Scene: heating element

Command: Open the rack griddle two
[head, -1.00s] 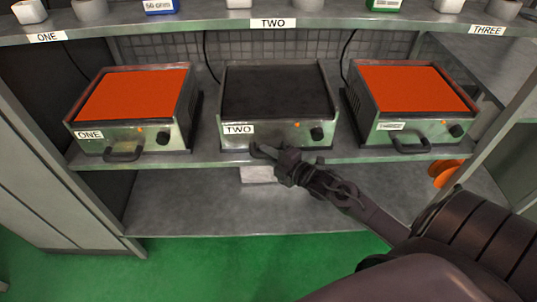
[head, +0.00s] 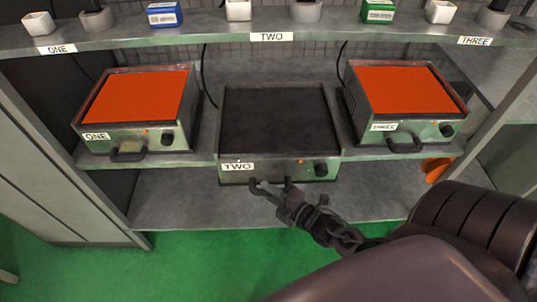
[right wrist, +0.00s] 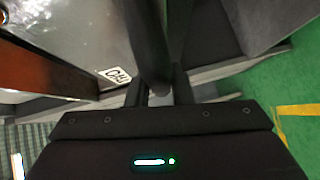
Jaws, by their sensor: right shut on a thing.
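Griddle two (head: 275,118) has a dark top and a metal front with a "TWO" label, an orange light and a black knob. It stands on the middle shelf between the other two griddles, and its front juts out past the shelf edge. Its dark front handle (head: 262,187) is low at the front, partly hidden by my right gripper (head: 283,200), which is shut on it. In the right wrist view, the dark fingers (right wrist: 158,92) of my right gripper are close together, and the grip itself is hard to make out. My left gripper is not in view.
Griddle one (head: 138,105) at left and griddle three (head: 404,100) at right have orange tops and sit back on the shelf (head: 205,150). Small containers line the upper shelf (head: 215,32). A lower shelf (head: 180,205) below is mostly bare. Green floor (head: 200,260) is open in front.

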